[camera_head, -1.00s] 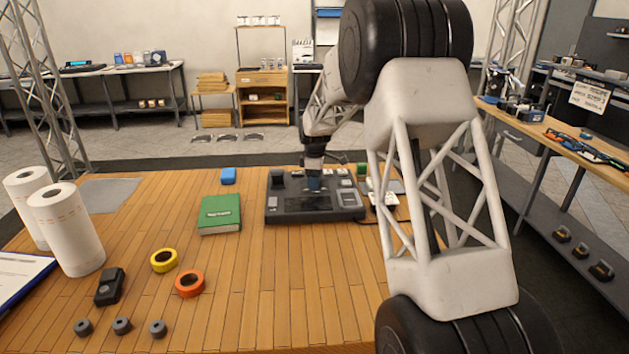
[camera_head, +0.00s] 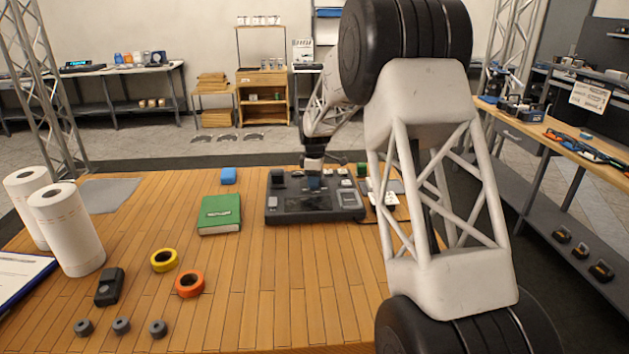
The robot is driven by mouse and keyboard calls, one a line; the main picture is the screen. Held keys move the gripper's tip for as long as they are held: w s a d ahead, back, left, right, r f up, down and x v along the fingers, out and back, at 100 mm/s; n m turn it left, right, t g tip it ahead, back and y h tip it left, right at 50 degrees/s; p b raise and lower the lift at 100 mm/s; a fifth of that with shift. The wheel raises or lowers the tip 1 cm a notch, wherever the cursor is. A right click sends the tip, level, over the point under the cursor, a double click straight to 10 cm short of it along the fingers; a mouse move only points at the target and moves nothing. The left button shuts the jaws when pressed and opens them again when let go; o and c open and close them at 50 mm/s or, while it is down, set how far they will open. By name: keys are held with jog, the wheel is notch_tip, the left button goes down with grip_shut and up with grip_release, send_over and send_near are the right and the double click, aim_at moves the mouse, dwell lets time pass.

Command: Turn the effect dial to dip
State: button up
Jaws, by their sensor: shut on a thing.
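The dark control console (camera_head: 283,214) lies flat on the wooden table, right of the green book. It has a screen, a light pad at its right and several small controls along its back. My gripper (camera_head: 314,182) points down over the back middle of the console, with its fingertips at the panel. It is shut on a small part there, which I take to be the effect dial. The fingers hide the dial, and its marks and setting are too small to read.
A small white device (camera_head: 387,199) sits close to the console's right side. The table's front middle is clear.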

jog(key=shift+m, duration=0.3)
jog(key=m, duration=1)
jog(key=shift+m, duration=0.4)
jog(key=m, duration=1.1)
jog(key=shift+m, duration=0.3)
jog(key=o, duration=0.9)
